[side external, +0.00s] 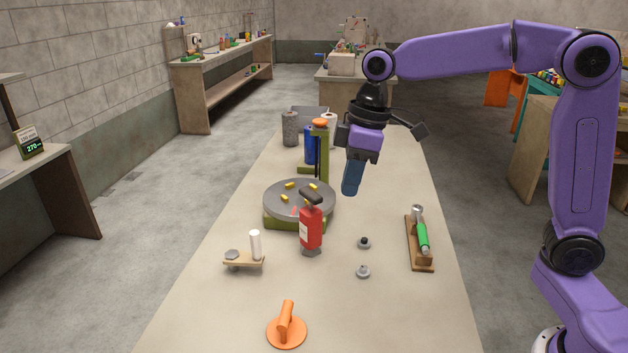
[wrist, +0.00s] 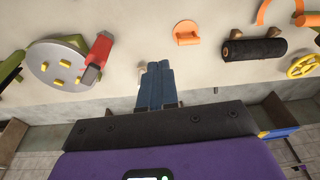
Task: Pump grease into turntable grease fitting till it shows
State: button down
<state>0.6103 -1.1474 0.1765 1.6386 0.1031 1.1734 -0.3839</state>
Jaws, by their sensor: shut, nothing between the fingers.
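The turntable (side external: 281,201) is a grey disc on a green base, with several small yellow pieces on top and a short red mark. It also shows at the left of the wrist view (wrist: 45,60). A red container with a dark handle, perhaps the grease pump (side external: 311,230), stands at the turntable's front edge; it shows in the wrist view too (wrist: 101,48). I cannot tell which part is the grease fitting, and no grease is discernible. My gripper (side external: 350,190) is shut and empty, its blue fingers pointing down above the table, right of the turntable. The closed fingertips show in the wrist view (wrist: 159,65).
A green-handled tool (side external: 422,238) lies on a wooden rack at right. Two small grey knobs (side external: 363,271) sit left of it. An orange handle (side external: 286,328) is at the front. A green post (side external: 324,160) with an orange top stands behind the turntable. The table's right front is clear.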

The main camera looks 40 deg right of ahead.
jog(key=w+d+r, duration=0.2)
jog(key=w, duration=0.7)
jog(key=r+m+t, duration=0.1)
jog(key=r, duration=0.1)
send_over(310, 192)
jog(key=s+d, duration=0.3)
jog(key=shift+w+a+f+y, duration=0.1)
jog(key=shift+w+f+y, duration=0.1)
jog(key=shift+f+y, duration=0.1)
jog(key=x, duration=1.2)
jog(key=shift+s+d+f, duration=0.1)
jog(key=shift+d+f, duration=0.15)
jog(key=shift+f, duration=0.75)
